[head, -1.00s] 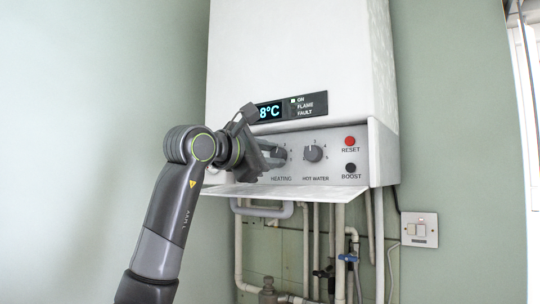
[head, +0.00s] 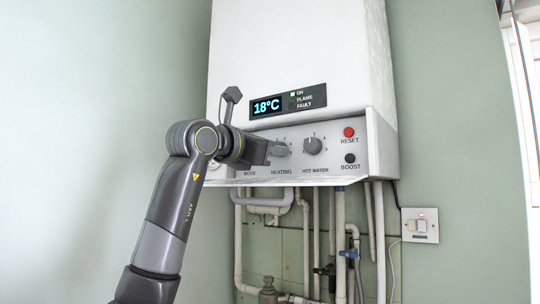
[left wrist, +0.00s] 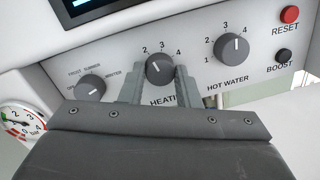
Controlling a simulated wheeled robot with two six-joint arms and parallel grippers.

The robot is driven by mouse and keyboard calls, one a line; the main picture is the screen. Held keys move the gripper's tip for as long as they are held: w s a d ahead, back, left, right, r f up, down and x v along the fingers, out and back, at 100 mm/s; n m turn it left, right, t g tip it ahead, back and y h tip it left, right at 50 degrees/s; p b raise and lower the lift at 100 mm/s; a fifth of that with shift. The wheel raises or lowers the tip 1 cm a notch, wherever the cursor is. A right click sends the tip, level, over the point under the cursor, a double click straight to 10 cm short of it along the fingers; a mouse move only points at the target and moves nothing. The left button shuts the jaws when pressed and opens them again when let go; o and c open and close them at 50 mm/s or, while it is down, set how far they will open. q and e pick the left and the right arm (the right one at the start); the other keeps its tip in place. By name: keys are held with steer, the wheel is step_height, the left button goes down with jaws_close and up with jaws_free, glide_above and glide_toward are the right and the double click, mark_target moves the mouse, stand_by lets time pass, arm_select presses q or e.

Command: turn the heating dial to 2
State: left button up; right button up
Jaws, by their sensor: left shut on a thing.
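The heating dial (head: 282,149) is a dark grey knob on the boiler's control panel, left of the hot water dial (head: 313,146). In the left wrist view, the heating dial (left wrist: 159,68) has 2, 3 and 4 printed above it. Its white mark leans up and left, toward the 2; I cannot tell if it lines up exactly. My left gripper (head: 274,149) reaches the dial from the left. In the left wrist view, my left gripper (left wrist: 159,75) has a finger on each side of the dial and is shut on it. My right gripper is not in view.
The mode dial (left wrist: 90,88) and a pressure gauge (left wrist: 20,122) sit left of the gripper. The red reset button (head: 349,132) and black boost button (head: 350,158) are at the right. A display (head: 266,106) reads 18°C. Pipes (head: 340,230) run below the boiler.

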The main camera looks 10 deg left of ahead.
arm_select(q)
steer(key=shift+f+n+b, duration=0.2)
steer(key=shift+n+b, duration=0.15)
steer(key=shift+n, duration=0.55)
steer(key=o, duration=1)
steer(key=shift+w, duration=0.1)
steer(key=shift+c, duration=0.2)
steer(key=shift+r, duration=0.1)
steer(key=b+v, duration=0.1)
steer(key=v, duration=0.1)
steer(key=b+v, duration=0.3)
steer(key=v, duration=0.1)
steer(key=shift+f, duration=0.35)
steer(key=b+v, duration=0.5)
steer(key=v, duration=0.6)
steer(key=shift+s, duration=0.25)
